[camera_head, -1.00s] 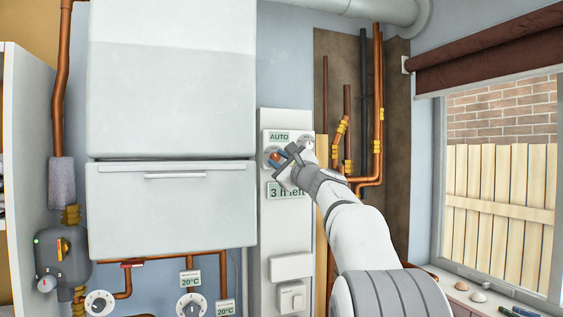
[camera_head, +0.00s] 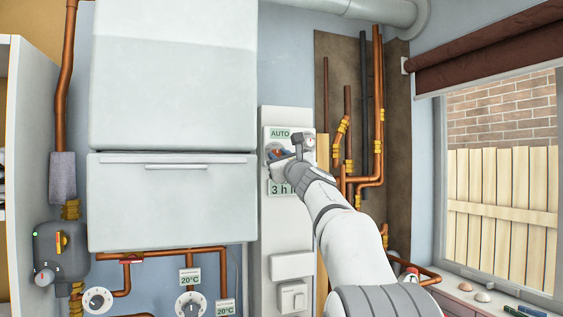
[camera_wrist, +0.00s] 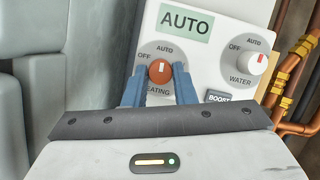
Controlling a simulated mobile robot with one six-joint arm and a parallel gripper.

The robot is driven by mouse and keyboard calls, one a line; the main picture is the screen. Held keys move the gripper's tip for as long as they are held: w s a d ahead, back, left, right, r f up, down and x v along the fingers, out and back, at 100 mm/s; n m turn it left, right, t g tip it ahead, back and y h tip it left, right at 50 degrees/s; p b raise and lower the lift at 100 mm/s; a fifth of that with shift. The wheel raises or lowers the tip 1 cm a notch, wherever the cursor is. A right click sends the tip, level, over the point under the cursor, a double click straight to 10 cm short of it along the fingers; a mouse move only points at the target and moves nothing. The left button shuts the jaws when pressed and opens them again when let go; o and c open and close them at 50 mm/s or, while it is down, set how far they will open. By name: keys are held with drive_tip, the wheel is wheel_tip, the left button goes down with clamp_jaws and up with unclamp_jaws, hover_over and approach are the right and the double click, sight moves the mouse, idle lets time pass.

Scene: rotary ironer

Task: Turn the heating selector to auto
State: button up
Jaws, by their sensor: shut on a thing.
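The heating selector (camera_wrist: 160,71) is a round orange-red knob on a grey dial of the white control panel. Its small white mark points up, toward the AUTO label, in the wrist view. My gripper (camera_wrist: 160,76) is shut on this knob, with one blue finger on each side; part of the word HEATING is covered. The display (camera_wrist: 184,23) above it reads AUTO. In the head view my gripper (camera_head: 283,154) is at the upper panel and hides most of the knob.
The white water knob (camera_wrist: 257,63) sits close to the right, with a BOOST button (camera_wrist: 219,97) below it. Copper pipes (camera_head: 376,120) run right of the panel. A large white cabinet (camera_head: 172,200) stands to the left.

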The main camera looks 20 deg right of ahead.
drive_tip(key=shift+r+m, duration=0.1)
drive_tip(key=shift+m, duration=0.2)
drive_tip(key=o, duration=1)
drive_tip(key=shift+s+f+b, duration=0.2)
drive_tip(key=shift+f+b, duration=0.05)
drive_tip(key=shift+b, duration=0.05)
drive_tip(key=b+v, duration=0.3)
drive_tip(key=v, duration=0.4)
drive_tip(key=shift+s+b, duration=0.2)
drive_tip(key=shift+b, duration=0.15)
